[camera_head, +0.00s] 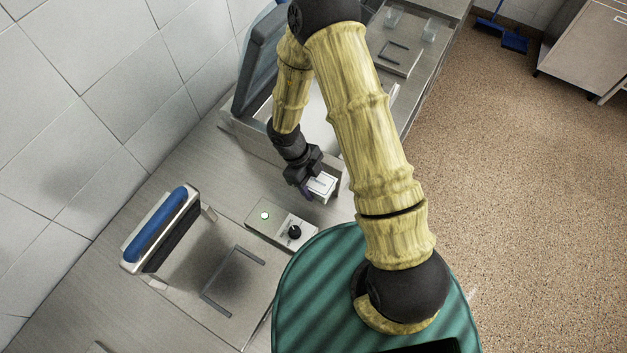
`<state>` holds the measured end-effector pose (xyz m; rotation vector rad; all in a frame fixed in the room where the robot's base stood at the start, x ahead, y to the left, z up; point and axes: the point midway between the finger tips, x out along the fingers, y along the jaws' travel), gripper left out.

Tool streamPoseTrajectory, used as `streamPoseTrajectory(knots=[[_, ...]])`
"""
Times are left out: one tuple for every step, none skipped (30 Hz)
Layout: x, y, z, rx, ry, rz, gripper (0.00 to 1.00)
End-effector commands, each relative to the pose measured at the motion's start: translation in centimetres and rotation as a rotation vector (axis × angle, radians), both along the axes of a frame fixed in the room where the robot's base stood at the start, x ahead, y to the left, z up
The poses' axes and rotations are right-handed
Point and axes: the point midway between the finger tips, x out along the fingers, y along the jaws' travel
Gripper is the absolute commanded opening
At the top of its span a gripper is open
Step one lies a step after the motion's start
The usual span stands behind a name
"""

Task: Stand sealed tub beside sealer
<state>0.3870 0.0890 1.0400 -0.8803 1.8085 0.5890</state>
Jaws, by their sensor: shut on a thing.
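My gripper (314,187) is shut on a small white tub (323,184) above the counter, near the middle of the view. The gripper hides part of the tub, and I cannot tell whether the tub touches the counter. A sealer with a raised, blue-handled head (160,228) and a metal base plate (195,290) stands at the lower left.
An open-lidded grey machine (262,65) stands behind my gripper. Clear cups (429,32) and a framed plate (398,57) are on the far counter. Open floor (520,180) lies right.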

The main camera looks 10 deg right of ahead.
Motion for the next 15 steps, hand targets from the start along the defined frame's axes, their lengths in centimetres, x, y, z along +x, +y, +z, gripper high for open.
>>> streamPoseTrajectory(knots=[[0.0, 0.0, -0.4, -0.001, -0.001, 0.0, 0.22], [0.0, 0.0, -0.6, -0.001, -0.001, 0.0, 0.22], [0.0, 0.0, -0.8, 0.0, 0.0, 0.001, 0.22], [0.0, 0.0, -1.1, 0.0, 0.0, 0.001, 0.22], [0.0, 0.0, -1.4, 0.0, 0.0, 0.001, 0.22], [0.0, 0.0, -1.7, 0.0, 0.0, 0.001, 0.22], [0.0, 0.0, -2.0, 0.0, 0.0, 0.001, 0.22], [0.0, 0.0, -2.4, 0.0, 0.0, 0.002, 0.22], [0.0, 0.0, -2.8, 0.0, 0.0, 0.002, 0.22], [0.0, 0.0, -3.1, 0.0, 0.0, 0.001, 0.22], [0.0, 0.0, -3.3, 0.0, 0.0, 0.002, 0.22], [0.0, 0.0, -3.7, 0.0, 0.0, 0.001, 0.22], [0.0, 0.0, -4.0, 0.0, 0.0, 0.001, 0.22], [0.0, 0.0, -4.3, 0.0, 0.0, 0.001, 0.22], [0.0, 0.0, -4.7, -0.001, 0.0, 0.001, 0.22]])
